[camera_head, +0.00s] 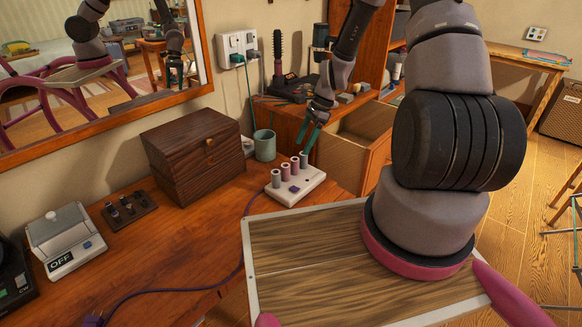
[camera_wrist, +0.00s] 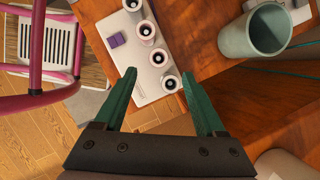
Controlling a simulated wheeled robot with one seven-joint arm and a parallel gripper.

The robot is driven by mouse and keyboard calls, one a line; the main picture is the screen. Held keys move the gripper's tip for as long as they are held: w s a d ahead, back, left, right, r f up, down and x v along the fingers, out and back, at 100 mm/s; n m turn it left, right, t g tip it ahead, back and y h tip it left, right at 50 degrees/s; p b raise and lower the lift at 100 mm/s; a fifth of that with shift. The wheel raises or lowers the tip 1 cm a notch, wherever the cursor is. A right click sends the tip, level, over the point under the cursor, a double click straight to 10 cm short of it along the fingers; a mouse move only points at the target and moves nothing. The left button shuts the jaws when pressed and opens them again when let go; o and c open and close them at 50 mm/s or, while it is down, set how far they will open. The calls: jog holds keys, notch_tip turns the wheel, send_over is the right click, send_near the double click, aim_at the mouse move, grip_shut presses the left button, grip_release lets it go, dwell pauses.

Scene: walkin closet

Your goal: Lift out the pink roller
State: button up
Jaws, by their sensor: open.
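A white roller base (camera_head: 300,189) stands on the wooden table, holding several upright rollers in a row. The two middle ones look pink: one pink roller (camera_head: 285,172) and another pink roller (camera_head: 295,167). The end ones look grey-green. The wrist view shows them from above, with one pink roller (camera_wrist: 147,31) and the other (camera_wrist: 159,58) on the base (camera_wrist: 142,84). My gripper (camera_head: 304,147) is open and empty, its teal fingers pointing down just above the far end of the row. In the wrist view my gripper (camera_wrist: 158,76) spans the near end roller (camera_wrist: 170,83).
A teal cup (camera_head: 264,146) stands close behind the base, and it shows at the upper right in the wrist view (camera_wrist: 256,34). A dark wooden box (camera_head: 190,155) is left of it. An open drawer (camera_head: 350,150) is to the right. The table's front left is mostly clear apart from a cord.

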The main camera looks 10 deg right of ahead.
aim_at(295, 164)
jog(key=x, duration=0.8)
jog(key=shift+s+a+f, duration=0.15)
jog(key=shift+f, duration=0.2)
grip_shut()
